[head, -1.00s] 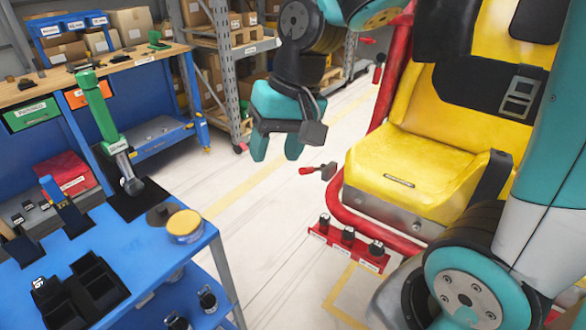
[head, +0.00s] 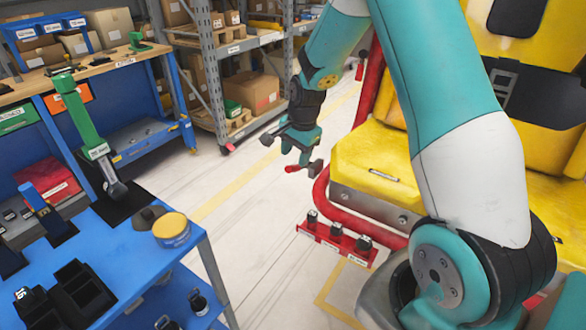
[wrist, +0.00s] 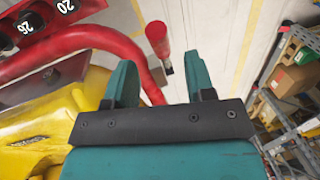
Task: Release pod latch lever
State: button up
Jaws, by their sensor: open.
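The pod latch lever has a red handle (head: 292,169) and sits low at the left side of the yellow seat (head: 370,160). In the wrist view the red handle (wrist: 158,40) points toward the camera, beyond the fingertips and roughly in line with the gap between them. My gripper (head: 298,152) is open, with teal fingers, just above the lever in the head view. In the wrist view my gripper (wrist: 160,78) has nothing between its fingers. Whether a finger touches the lever is unclear.
A red tube frame (head: 340,215) curves around the seat, with a red bracket (head: 337,243) of black knobs below. A blue cart (head: 120,255) stands at left, holding a yellow-lidded tin (head: 172,229) and a green-handled tool (head: 85,125). Shelving (head: 215,75) stands behind. The floor between is clear.

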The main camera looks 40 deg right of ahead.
aim_at(293, 166)
jog(key=f, duration=0.4)
jog(key=w+f, duration=0.1)
jog(key=f, duration=0.1)
jog(key=shift+a, duration=0.15)
grip_shut()
